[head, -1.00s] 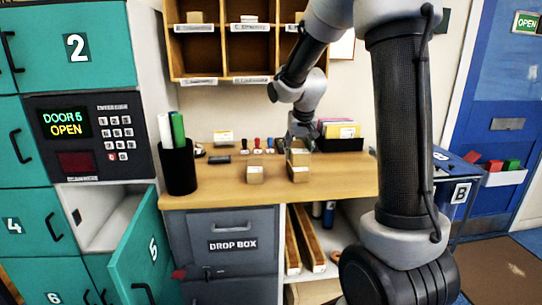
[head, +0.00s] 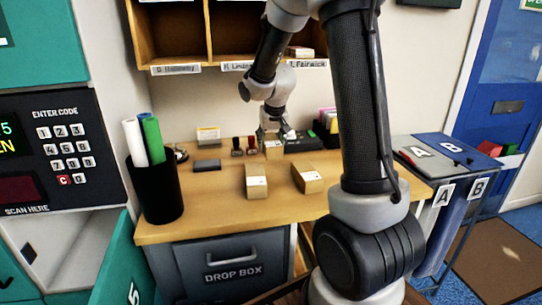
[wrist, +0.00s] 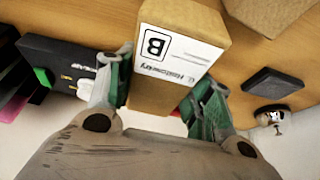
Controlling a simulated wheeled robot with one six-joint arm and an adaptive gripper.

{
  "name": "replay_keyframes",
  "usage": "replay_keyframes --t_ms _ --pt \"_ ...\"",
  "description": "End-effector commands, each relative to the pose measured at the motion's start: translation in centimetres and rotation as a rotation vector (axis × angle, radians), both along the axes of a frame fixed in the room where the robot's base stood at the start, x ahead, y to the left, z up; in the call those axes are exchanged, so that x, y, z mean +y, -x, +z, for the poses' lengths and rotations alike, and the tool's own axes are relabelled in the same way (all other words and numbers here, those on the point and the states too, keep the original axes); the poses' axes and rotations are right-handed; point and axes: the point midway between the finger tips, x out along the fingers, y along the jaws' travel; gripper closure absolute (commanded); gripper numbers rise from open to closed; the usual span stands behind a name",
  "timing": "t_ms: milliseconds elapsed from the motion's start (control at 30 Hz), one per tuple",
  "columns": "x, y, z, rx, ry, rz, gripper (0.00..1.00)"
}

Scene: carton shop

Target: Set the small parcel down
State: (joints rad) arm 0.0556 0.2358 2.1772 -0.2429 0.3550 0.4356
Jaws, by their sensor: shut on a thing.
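My gripper (head: 272,133) is over the back part of the wooden counter, shut on a small brown parcel (head: 273,149). In the wrist view my gripper (wrist: 163,78) has one finger on each side of the small parcel (wrist: 150,92). The parcel has a white label with a boxed B and a name too small to read surely. Wood shows behind it, but I cannot tell whether it touches the counter.
Two brown cartons (head: 256,181) (head: 307,178) stand on the counter (head: 215,215) in front of my gripper. A black pen cup (head: 157,192) stands at left. A dark pad (head: 207,165) and stamps (head: 244,147) are near the wall. Pigeonholes (head: 170,40) hang above.

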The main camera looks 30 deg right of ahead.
Motion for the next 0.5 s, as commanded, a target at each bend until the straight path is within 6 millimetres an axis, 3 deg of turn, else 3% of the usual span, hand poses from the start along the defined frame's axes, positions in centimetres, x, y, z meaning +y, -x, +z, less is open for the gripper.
replay_keyframes --t_ms 333,500 --pt "-0.1 0.0 -4.5 0.002 0.002 0.0 0.77" --pt "0.0 0.0 -5.0 -0.002 0.001 0.0 0.77"
